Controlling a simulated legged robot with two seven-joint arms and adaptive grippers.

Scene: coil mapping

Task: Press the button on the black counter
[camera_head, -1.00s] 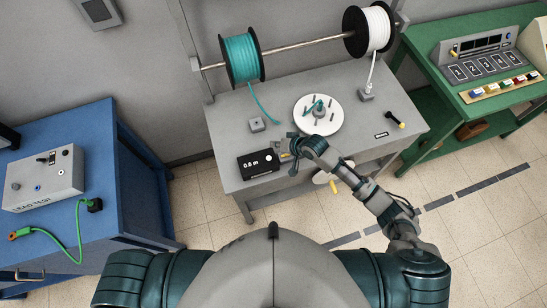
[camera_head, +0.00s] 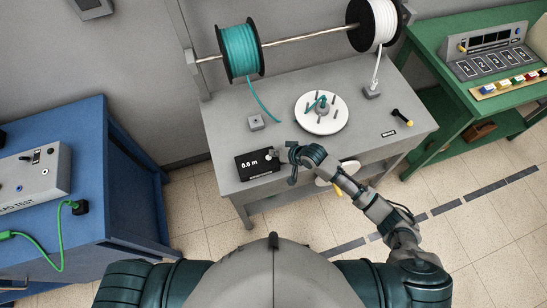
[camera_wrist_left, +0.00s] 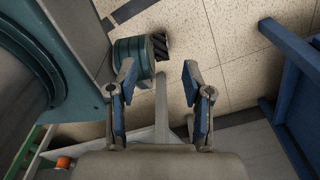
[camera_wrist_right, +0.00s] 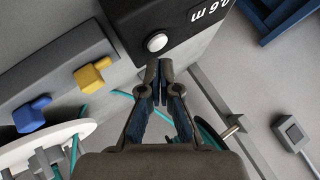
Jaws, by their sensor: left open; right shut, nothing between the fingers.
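The black counter (camera_head: 246,173) lies on the grey workbench near its front left and reads 0.6 m. Its round white button shows in the right wrist view (camera_wrist_right: 157,42), on the counter's dark face (camera_wrist_right: 185,20). My right gripper (camera_head: 277,154) is at the counter's right end, shut and empty. In the right wrist view its closed fingertips (camera_wrist_right: 158,72) are just below the button, with a small gap in the picture; contact cannot be told. My left gripper (camera_wrist_left: 158,90) is open and empty above the floor, outside the head view.
Teal (camera_head: 240,50) and white (camera_head: 380,25) wire spools hang above. Blue (camera_head: 85,130) and green (camera_head: 450,90) benches flank it.

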